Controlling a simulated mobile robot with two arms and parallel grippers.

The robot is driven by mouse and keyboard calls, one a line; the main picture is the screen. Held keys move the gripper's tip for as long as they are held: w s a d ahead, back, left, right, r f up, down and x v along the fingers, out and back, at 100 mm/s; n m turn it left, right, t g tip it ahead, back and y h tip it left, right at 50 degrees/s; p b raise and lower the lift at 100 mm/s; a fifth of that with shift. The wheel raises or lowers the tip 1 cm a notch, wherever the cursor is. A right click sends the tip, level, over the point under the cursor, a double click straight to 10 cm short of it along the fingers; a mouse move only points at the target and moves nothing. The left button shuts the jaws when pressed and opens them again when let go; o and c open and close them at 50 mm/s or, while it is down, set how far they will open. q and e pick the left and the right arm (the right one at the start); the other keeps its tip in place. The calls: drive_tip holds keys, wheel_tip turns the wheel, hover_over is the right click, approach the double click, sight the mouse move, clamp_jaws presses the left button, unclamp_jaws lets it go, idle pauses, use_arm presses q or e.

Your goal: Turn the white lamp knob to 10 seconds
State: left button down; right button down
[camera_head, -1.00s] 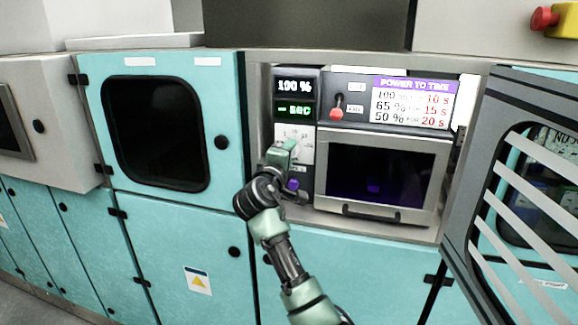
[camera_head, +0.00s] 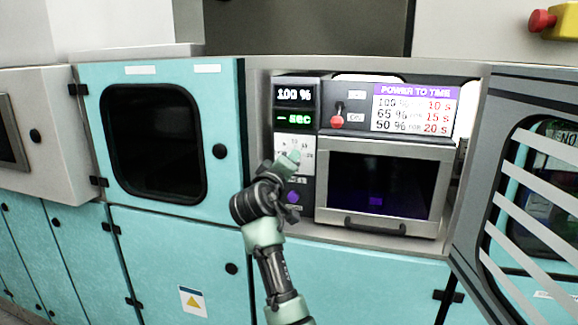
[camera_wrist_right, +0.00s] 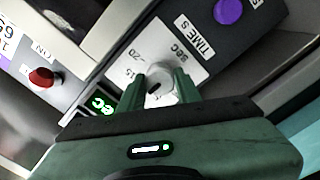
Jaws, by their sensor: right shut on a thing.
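My right gripper (camera_wrist_right: 165,88) is shut on the knob, one green finger on each side. In the head view, my right gripper (camera_head: 288,160) is at the dial plate (camera_head: 296,143) and hides the knob. The upper display (camera_head: 294,94) reads "100 %". The green display (camera_head: 294,119) below it reads "- sec". My left gripper is in neither view.
A red-tipped switch (camera_head: 337,121) stands right of the displays. The power-to-time chart (camera_head: 414,107) pairs 100 % with 10 s. A purple button (camera_head: 293,197) lies below the dial. The slatted door (camera_head: 480,190) stands open at the right.

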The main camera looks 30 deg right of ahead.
drive_tip(key=shift+f, duration=0.2)
drive_tip(key=c, duration=1.2)
unclamp_jaws()
drive_tip(key=shift+o, duration=1)
drive_tip(key=shift+r, duration=0.15)
drive_tip(key=b+v, duration=0.2)
drive_tip(key=v, duration=0.6)
